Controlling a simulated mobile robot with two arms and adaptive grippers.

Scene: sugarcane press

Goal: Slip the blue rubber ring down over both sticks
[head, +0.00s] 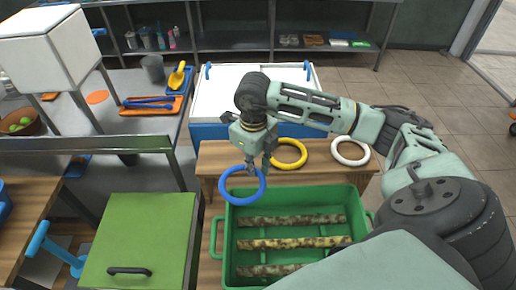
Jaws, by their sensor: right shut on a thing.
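The blue rubber ring (239,201) hangs from my right gripper (257,165), which is shut on its upper edge. The ring is in the air over the front edge of a small wooden table and the upper left corner of a green crate (216,238). Three mottled cane sticks lie flat in the crate: a far one (290,219), a middle one (285,243) and a near one (268,270). They lie apart, and the ring is around none of them. Which two are the pair, I cannot tell. My left gripper is not in view.
A yellow ring (290,165) and a white ring (351,162) lie on the wooden table (320,177). A white-topped chest (225,90) stands behind. A green lidded box (140,235) and a blue lever (55,248) are at left. My right arm covers the crate's right side.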

